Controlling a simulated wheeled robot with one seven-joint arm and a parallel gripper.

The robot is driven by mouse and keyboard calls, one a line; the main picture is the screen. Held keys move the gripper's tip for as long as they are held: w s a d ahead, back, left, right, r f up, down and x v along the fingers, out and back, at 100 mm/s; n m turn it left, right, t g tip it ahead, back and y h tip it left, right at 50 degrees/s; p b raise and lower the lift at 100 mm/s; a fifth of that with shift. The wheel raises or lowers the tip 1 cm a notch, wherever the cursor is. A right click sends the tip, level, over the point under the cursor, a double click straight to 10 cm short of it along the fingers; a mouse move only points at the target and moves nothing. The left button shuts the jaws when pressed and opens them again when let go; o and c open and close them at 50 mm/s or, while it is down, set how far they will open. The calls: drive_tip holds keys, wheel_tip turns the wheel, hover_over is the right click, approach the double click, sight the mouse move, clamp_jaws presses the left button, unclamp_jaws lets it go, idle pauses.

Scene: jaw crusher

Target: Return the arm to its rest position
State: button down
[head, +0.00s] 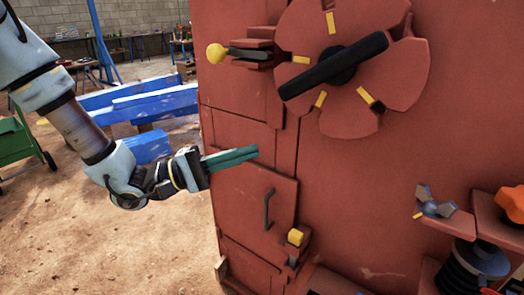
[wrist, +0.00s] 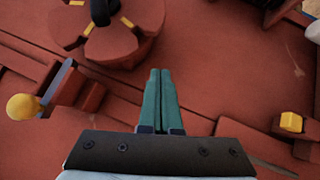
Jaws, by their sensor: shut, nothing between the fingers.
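My gripper (head: 256,153) is in front of the left part of the red crusher body (head: 330,180) in the head view. Its two green fingers lie side by side, shut, with nothing between them. In the wrist view the shut fingers (wrist: 160,73) point up the picture towards the red panel. My arm reaches in from the upper left, bent down at the wrist. The gripper is above the small door with a dark handle (head: 268,209) and below the lever with a yellow knob (head: 216,54). I see no clear contact with the machine.
A red wheel with a black bar (head: 333,73) is at the upper right of the gripper. A yellow block (head: 295,237) sits on a latch below. A wing nut (head: 435,206) and an orange knob (head: 511,203) are at right. Blue beams (head: 150,104) and a green cart (head: 14,141) stand behind.

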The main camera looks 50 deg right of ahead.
drive_tip(key=shift+w+a+f, duration=0.2)
drive_tip(key=shift+w+a, duration=0.1)
drive_tip(key=shift+a, duration=0.15)
drive_tip(key=shift+w, duration=0.1)
drive_tip(key=w+a+f+n+t+y, duration=0.15)
drive_tip(key=w+a+f+t, duration=0.25)
drive_tip(key=w+t, duration=0.6)
drive_tip(key=w+a+f+t+y, duration=0.2)
drive_tip(key=w+a+f+t, duration=0.3)
drive_tip(key=w, duration=0.9)
drive_tip(key=w+a+n+t+y, duration=0.15)
drive_tip(key=w+a+y, duration=0.25)
drive_tip(key=a, duration=0.6)
drive_tip(key=w+a+t+y, duration=0.3)
drive_tip(key=w+a+y, duration=0.1)
drive_tip(key=a, duration=0.7)
drive_tip(key=s+a+r+n+g+y, duration=0.1)
drive_tip(key=s+a+r+g+y, duration=0.1)
drive_tip(key=s+a, duration=0.8)
drive_tip(key=a+g+y, duration=0.1)
drive_tip(key=a, duration=0.1)
drive_tip(key=shift+a+r+n, duration=0.25)
drive_tip(key=shift+a+n, duration=0.15)
